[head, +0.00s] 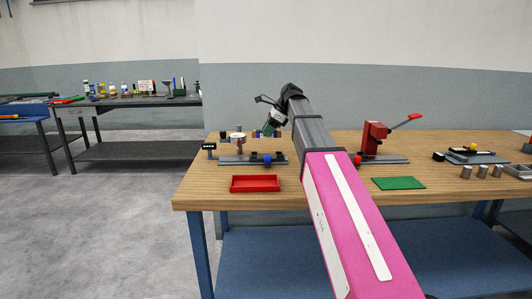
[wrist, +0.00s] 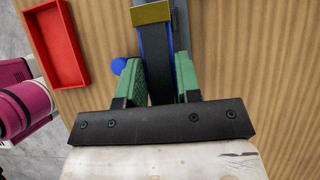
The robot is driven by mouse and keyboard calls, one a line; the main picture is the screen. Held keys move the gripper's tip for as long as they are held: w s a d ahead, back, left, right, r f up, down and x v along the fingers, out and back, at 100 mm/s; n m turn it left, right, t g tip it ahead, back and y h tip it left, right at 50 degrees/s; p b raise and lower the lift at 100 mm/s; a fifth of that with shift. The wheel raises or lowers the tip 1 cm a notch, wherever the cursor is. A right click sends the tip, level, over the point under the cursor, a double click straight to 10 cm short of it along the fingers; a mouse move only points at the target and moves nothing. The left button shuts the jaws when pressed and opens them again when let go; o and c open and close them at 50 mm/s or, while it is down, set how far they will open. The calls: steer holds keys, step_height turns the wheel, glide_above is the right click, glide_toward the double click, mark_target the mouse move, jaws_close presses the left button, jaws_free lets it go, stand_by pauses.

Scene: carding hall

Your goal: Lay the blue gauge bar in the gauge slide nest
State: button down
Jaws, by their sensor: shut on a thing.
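My gripper (head: 271,128) hangs over the left part of the wooden bench. In the wrist view its two green fingers (wrist: 160,82) are shut on the blue gauge bar (wrist: 148,62), a long bar with a brass-coloured block (wrist: 152,13) at its far end. The bar also shows in the head view (head: 258,134), small and partly behind the fingers. The gauge slide (head: 236,161), a grey rail with a blue knob (head: 267,159), lies beneath. Its rail (wrist: 180,25) and knob (wrist: 119,66) show beside the bar in the wrist view. I cannot make out the nest or the height gap.
A red tray (head: 255,184) lies in front of the slide. A red lever press (head: 374,138) stands right of my arm, with a green mat (head: 398,183) in front. Small metal cylinders (head: 482,171) stand farther right. A round-topped fixture (head: 238,138) stands behind the slide.

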step_height(320, 180, down, 8)
steer(key=shift+f, duration=0.2)
steer(key=shift+f, duration=0.1)
stand_by(0.3)
steer(key=c, duration=0.8)
jaws_free()
steer(key=v, duration=1.2)
